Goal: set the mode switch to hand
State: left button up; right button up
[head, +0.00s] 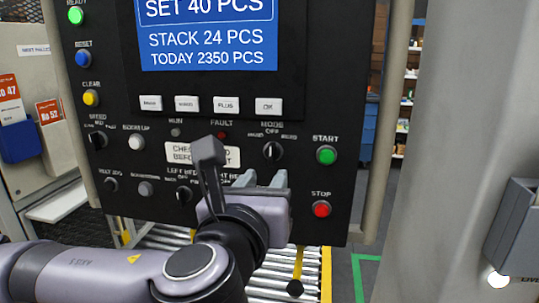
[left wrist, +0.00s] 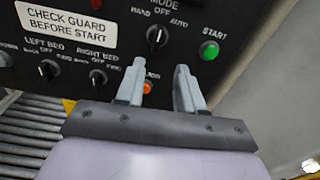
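The mode switch (head: 272,151) is a black rotary knob with a white mark, on the right part of the black control panel. In the left wrist view the mode switch (left wrist: 157,38) has HAND at its left, OFF above and AUTO at its right; its mark points roughly up, toward OFF. My left gripper (head: 265,178) is in front of the panel, just below the switch, and nothing shows between its fingers. In the left wrist view the left gripper (left wrist: 160,66) has its fingers apart, with the knob beyond the tips. My right gripper is not in view.
A green START button (head: 326,155) and a red STOP button (head: 321,209) sit right of the switch. An orange button or lamp (left wrist: 147,87) shows between the fingers. Bed switches (head: 184,194) lie lower left. A grey post (head: 450,130) stands at the right.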

aim_at(270, 156)
pick_arm(q)
jog(key=shift+m+y, duration=0.3)
jog(key=shift+w+d+r+p, duration=0.2)
jog(key=shift+w+p, duration=0.1)
jog(key=shift+w, duration=0.85)
jog(key=shift+w+d+r+p, duration=0.15)
jog(key=shift+w+p, duration=0.15)
jog(key=shift+w, duration=0.85)
jog(key=shift+w+d+r+p, duration=0.1)
jog(key=shift+w+r+p, duration=0.15)
jog(key=shift+w, duration=0.9)
grip_shut()
